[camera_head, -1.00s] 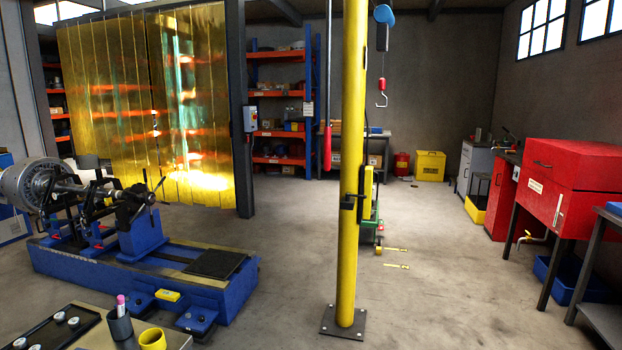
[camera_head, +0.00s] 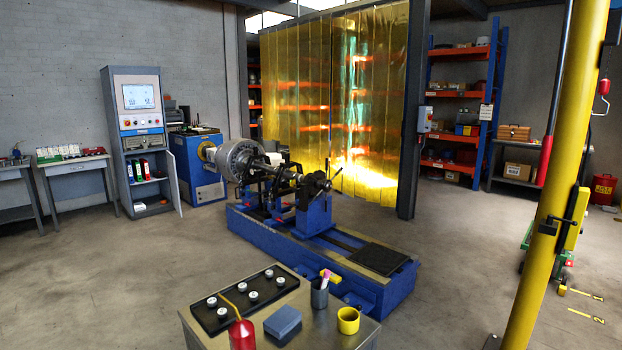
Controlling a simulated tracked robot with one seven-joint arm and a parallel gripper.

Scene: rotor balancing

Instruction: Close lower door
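A tall grey cabinet (camera_head: 116,119) stands against the back wall at the left, with a lit screen (camera_head: 138,95) at its top. Its lower door (camera_head: 173,175) is open and swung out to the right. Inside the lower compartment (camera_head: 149,168) are coloured binders on a shelf and a few small items below. My gripper is not in view.
A blue balancing machine (camera_head: 320,245) with a rotor (camera_head: 241,160) stands in the middle. A metal table (camera_head: 271,308) with a black tray, red oil can and cups is in front. Side tables (camera_head: 75,165) flank the cabinet's left. A yellow post (camera_head: 551,190) stands right. Floor left of the table is clear.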

